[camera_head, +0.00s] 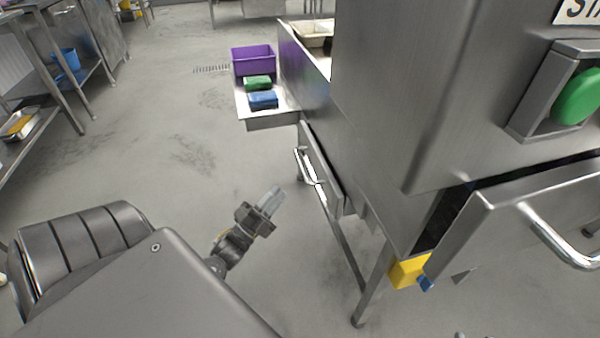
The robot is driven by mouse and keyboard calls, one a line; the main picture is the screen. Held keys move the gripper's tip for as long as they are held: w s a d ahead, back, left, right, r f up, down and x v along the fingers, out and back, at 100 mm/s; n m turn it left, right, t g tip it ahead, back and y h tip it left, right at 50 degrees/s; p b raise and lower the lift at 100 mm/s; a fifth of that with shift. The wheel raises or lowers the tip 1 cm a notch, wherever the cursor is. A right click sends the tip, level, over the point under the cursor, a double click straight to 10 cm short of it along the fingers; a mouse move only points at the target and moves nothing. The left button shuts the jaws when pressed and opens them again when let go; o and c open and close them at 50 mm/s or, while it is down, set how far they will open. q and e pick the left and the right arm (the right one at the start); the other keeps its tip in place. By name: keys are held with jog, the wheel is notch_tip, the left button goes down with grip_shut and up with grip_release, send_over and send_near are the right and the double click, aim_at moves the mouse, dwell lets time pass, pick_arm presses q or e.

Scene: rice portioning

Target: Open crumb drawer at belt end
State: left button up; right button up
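A steel drawer (329,182) with a bright bar handle (309,167) sits low on the machine's left end, below a small side shelf. It looks closed or nearly so; I cannot tell exactly. My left gripper (271,196) is left of and a little below this handle in the picture, apart from it. Its fingers lie close together in this view, and I cannot tell whether there is a gap between them. It holds nothing that I can see. My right gripper is not clearly in view.
The side shelf (270,122) holds a purple bin (253,61), a green block (257,83) and a blue block (263,100). At right, another drawer front (507,215) stands out from the machine, near a yellow block (408,271). A machine leg stands below.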

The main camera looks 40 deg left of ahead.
aim_at(301, 163)
pick_arm(q)
jog(key=shift+m+t+h, duration=0.3)
jog(key=shift+m+t, duration=0.1)
jog(key=x, duration=0.7)
jog(key=r+x, duration=0.1)
jog(key=x, duration=0.3)
jog(key=shift+s+d, duration=0.15)
jog(key=shift+s, duration=0.05)
pick_arm(e)
jog(key=shift+s+a+r+t+y, duration=0.15)
jog(key=shift+s+r+t+y, duration=0.1)
jog(key=shift+r, duration=0.35)
jog(key=shift+s+a+r+t+y, duration=0.15)
jog(key=shift+r+t, duration=0.1)
jog(key=shift+r, duration=0.35)
pick_arm(q)
jog(key=shift+c, duration=0.5)
grip_shut()
